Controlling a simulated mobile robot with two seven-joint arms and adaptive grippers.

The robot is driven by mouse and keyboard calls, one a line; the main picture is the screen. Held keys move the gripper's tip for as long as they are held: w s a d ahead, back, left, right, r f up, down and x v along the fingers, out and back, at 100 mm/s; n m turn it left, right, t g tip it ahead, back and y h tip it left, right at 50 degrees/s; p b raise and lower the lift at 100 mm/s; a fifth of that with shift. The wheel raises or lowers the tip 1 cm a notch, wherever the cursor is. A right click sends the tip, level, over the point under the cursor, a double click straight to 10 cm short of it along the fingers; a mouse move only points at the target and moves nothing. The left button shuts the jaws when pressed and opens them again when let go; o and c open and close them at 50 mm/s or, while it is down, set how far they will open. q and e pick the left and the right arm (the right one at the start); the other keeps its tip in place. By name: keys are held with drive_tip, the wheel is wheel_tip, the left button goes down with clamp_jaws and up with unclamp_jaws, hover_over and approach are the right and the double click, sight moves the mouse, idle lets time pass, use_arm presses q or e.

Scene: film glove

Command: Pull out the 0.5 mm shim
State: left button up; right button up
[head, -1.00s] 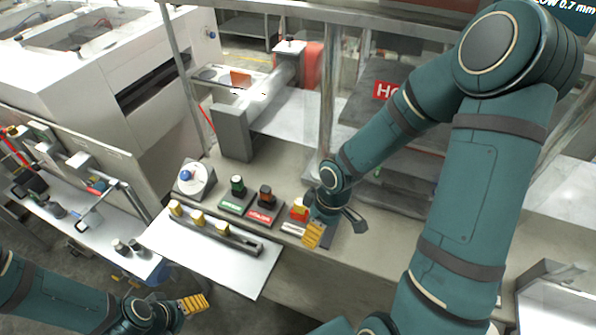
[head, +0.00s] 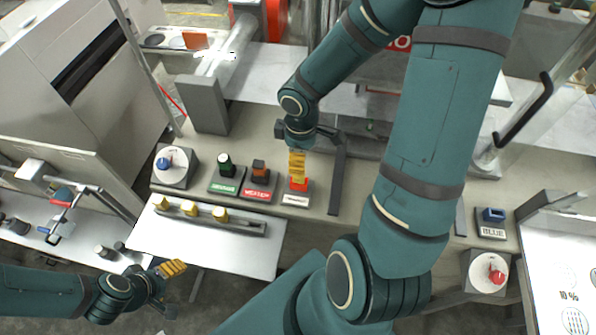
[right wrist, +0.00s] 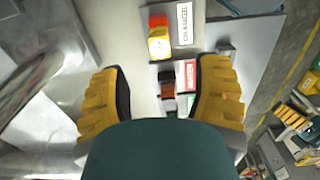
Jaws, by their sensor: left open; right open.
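Three yellow blocks (head: 191,209) stand along a dark bar (head: 240,223) on the white front shelf in the head view. They may be shim handles; no 0.5 mm mark is readable. My left gripper (head: 174,268) is open and empty, in front of that shelf and apart from the blocks. My right gripper (head: 297,165) is over the counter, by a red and yellow piece (head: 299,185) with a white label. In the right wrist view its fingers (right wrist: 160,98) are spread wide with nothing gripped, and the red and yellow piece (right wrist: 159,38) is beyond them.
A green knob (head: 225,164) and an orange-topped knob (head: 259,169) stand on labelled plates. A round dial (head: 173,165) is left of them. A blue piece (head: 493,214) and a red-knobbed dial (head: 489,272) are at right. A grey post (head: 205,105) stands behind.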

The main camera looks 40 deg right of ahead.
sight(299, 179)
wheel_tip(299, 179, down, 10)
drive_tip(key=b, duration=0.3)
drive_tip(key=shift+w+f, duration=0.1)
drive_tip(key=shift+w, duration=0.05)
clamp_jaws()
